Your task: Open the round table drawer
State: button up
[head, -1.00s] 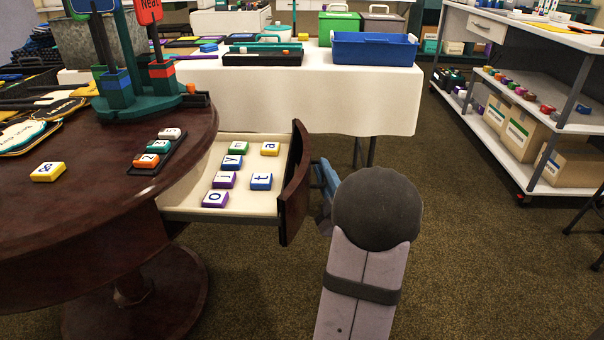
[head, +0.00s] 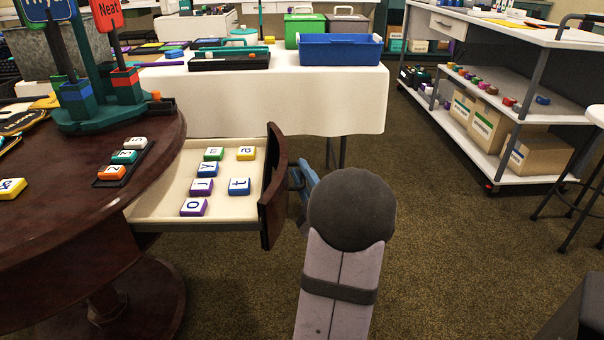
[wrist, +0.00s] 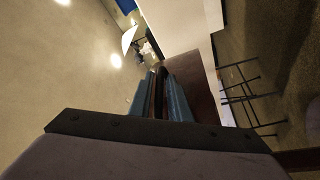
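The round table (head: 60,240) is dark brown wood and stands at the left in the head view. Its drawer (head: 150,210) is pulled out to the right, with a pale interior and a curved brown front (head: 272,187). Several lettered blocks (head: 208,169) lie inside. My gripper (head: 300,183) is at the outer side of the drawer front, its blue fingers partly hidden by my wrist. In the wrist view my fingers (wrist: 160,96) are close together around a dark, narrow part, seemingly the drawer handle. The brown drawer front (wrist: 206,84) shows beside them.
Number blocks in a dark rack (head: 125,160) and a teal sign stand (head: 115,117) are on the round table. Behind is a white-covered table (head: 290,105) with a blue bin (head: 340,52). A shelf cart (head: 510,100) stands at the right. Carpet between is clear.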

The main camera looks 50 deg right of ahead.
jog(key=p+v, duration=0.1)
jog(key=v, duration=0.6)
jog(key=shift+s, duration=0.1)
dwell(0.5)
